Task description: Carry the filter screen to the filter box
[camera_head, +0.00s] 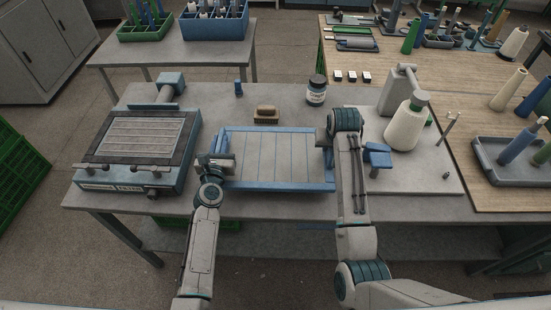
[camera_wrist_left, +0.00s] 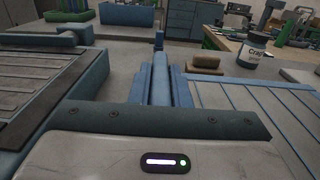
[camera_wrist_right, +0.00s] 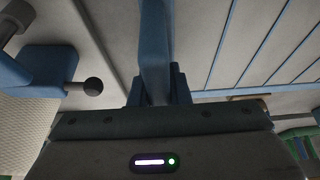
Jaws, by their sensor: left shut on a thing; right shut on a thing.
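The filter screen (camera_head: 270,158), a wide grey slatted panel with a blue frame, is level at the middle of the table, between my two arms. My left gripper (camera_head: 222,163) is shut on its left side, and my right gripper (camera_head: 327,146) is shut on its right side. In the left wrist view the screen's slats (camera_wrist_left: 275,103) show at the right. In the right wrist view a blue bar (camera_wrist_right: 154,50) runs between the fingers. I cannot tell whether the screen touches the table. The filter box (camera_head: 180,172), blue with a dark frame around a pale grid, stands to the left.
A wooden brush (camera_head: 266,115), a labelled jar (camera_head: 316,90) and a small blue peg (camera_head: 238,89) stand behind the screen. A winder with a yarn cone (camera_head: 405,125) and a blue block (camera_head: 377,155) is at the right. Little bare table separates screen and box.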

